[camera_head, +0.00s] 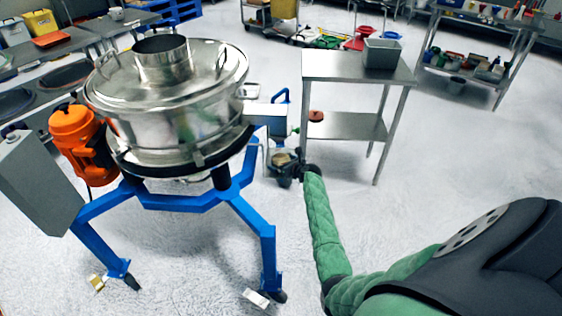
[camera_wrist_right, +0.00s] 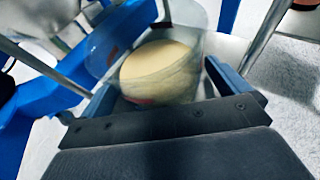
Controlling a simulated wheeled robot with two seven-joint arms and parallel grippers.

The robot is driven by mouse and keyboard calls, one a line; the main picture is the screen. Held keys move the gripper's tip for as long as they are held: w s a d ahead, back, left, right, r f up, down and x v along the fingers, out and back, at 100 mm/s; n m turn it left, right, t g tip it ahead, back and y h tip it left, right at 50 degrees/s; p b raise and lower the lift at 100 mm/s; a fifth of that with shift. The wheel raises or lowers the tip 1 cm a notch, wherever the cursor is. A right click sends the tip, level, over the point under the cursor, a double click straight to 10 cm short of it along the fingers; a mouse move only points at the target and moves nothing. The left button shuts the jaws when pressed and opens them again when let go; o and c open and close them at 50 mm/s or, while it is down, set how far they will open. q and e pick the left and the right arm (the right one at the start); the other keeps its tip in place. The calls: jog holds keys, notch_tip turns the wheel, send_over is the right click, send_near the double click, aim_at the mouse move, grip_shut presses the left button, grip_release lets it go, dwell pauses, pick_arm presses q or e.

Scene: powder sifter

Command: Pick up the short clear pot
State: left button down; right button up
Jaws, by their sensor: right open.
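The short clear pot (camera_wrist_right: 160,70) holds pale beige powder and fills the upper middle of the right wrist view. In the head view the pot (camera_head: 281,158) is small, below the sifter's side outlet (camera_head: 267,118). My right gripper (camera_wrist_right: 163,90) is open, with one blue finger on each side of the pot. I cannot tell whether the fingers touch it. In the head view my right gripper (camera_head: 284,171) is at the pot, at the end of my green-sleeved arm. What the pot rests on is hidden. My left gripper is not in view.
The steel sifter (camera_head: 175,115) stands on a blue frame (camera_head: 255,212) left of my right arm, with blue members close to the gripper. A steel table (camera_head: 335,66) with a grey bin (camera_head: 382,54) stands behind. The floor at right is clear.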

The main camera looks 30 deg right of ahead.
jog(key=c, duration=1.1)
